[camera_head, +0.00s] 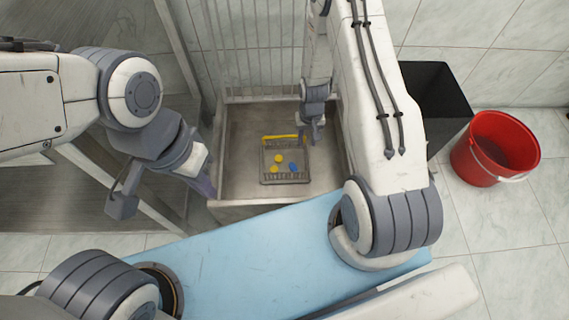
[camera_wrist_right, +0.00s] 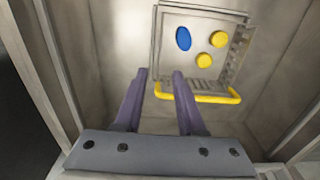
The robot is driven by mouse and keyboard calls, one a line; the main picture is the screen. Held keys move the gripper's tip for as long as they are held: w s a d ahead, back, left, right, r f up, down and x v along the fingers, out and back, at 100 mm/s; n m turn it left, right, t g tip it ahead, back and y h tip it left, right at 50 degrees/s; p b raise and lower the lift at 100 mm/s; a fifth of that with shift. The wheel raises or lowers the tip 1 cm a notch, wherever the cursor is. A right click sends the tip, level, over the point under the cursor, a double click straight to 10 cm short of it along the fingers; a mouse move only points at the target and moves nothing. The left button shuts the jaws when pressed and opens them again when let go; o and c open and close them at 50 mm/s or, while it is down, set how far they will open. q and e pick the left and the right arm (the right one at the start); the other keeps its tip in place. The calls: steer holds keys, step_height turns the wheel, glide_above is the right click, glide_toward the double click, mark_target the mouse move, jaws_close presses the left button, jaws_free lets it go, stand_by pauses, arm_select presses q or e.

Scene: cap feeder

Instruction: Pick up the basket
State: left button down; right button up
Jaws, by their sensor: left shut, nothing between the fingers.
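The basket (camera_head: 263,165) is a grey wire basket with a yellow handle bar, standing in a grey metal bin. It holds blue and yellow round caps. It also shows at the top of the right wrist view (camera_wrist_right: 188,54). My right gripper (camera_wrist_right: 160,74) is open, its two purple fingers pointing toward the basket's yellow handle side. In that view the handle's left end shows between the fingers and the right finger overlaps the bar; contact cannot be told. My left gripper (camera_head: 204,186) is shut and empty, outside the bin's left side.
The bin (camera_head: 240,192) has walls around the basket and vertical bars (camera_head: 255,60) at its back. A black bin (camera_head: 432,90) and a red bucket (camera_head: 476,163) stand to the right. A grey table surface (camera_head: 60,200) lies on the left.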

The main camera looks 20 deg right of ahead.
mark_target(297, 155)
step_height(297, 155, down, 5)
steer(key=b, duration=0.2)
steer(key=shift+f+b, duration=0.15)
steer(key=shift+b, duration=0.15)
step_height(297, 155, down, 5)
steer(key=b, duration=0.4)
steer(key=shift+d, duration=0.1)
steer(key=shift+c, duration=0.3)
jaws_close()
stand_by(0.5)
